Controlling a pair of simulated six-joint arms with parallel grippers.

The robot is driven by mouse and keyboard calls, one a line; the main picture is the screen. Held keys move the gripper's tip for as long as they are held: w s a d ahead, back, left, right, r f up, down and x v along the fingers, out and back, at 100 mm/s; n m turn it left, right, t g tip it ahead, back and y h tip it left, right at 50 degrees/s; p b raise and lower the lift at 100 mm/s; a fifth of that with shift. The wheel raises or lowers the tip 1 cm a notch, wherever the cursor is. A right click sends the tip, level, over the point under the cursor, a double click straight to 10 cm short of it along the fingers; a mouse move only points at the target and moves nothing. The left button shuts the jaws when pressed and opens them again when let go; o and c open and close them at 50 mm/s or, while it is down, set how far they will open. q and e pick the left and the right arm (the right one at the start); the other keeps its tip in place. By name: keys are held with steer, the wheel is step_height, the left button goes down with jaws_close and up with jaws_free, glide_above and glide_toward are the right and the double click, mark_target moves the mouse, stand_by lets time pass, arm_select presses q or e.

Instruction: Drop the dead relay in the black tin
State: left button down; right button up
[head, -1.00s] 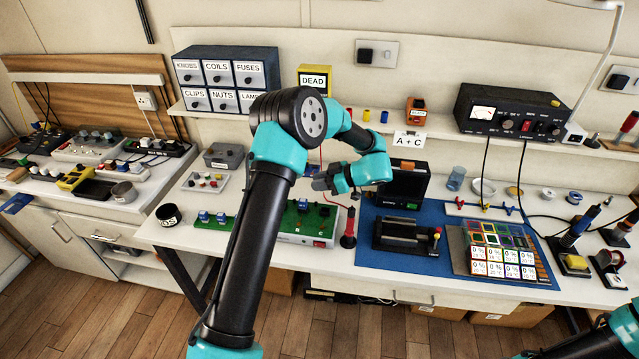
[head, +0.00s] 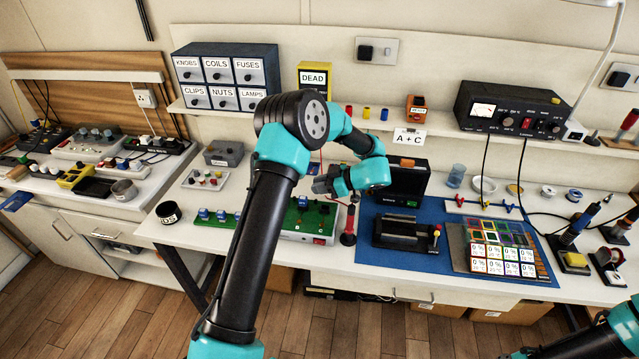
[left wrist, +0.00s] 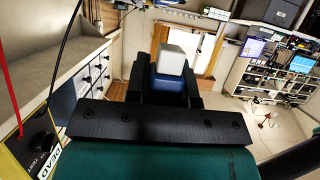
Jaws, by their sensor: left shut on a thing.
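My left gripper (head: 324,185) is above the back of the green board (head: 262,228), pointing left. In the left wrist view it is shut on a relay (left wrist: 172,62) with a pale grey top and a blue lower part. In the head view the held relay is hard to make out against the gripper. My right gripper is out of view; only part of that arm shows at the lower right.
Blue relays (head: 204,214) sit on the green board, partly behind my left arm. A yellow box marked DEAD (head: 314,79) stands on the shelf. A red-and-black probe (head: 349,225) stands right of the board. A grey box (head: 223,153) and a tray of small parts (head: 203,179) lie behind it.

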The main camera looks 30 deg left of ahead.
arm_select(q)
steer(key=shift+f, duration=1.45)
steer(key=shift+f, duration=0.15)
steer(key=shift+w+d+r+m+t, duration=0.15)
steer(key=shift+r+m+t, duration=0.15)
steer(key=shift+r, duration=0.2)
step_height(320, 180, up, 5)
steer(key=w+d+m+t+y, duration=0.1)
steer(key=w+d+m+t, duration=0.15)
steer(key=m+t, duration=0.3)
steer(key=s+d+m+t+h, duration=0.2)
steer(key=d+m+t+h, duration=0.7)
steer(key=d+m+t, duration=0.2)
steer(key=d+m, duration=0.2)
steer(key=d, duration=0.2)
steer(key=shift+s+d+r+t, duration=0.15)
steer(key=shift+s+r+t, duration=0.05)
steer(key=shift+r+t, duration=0.15)
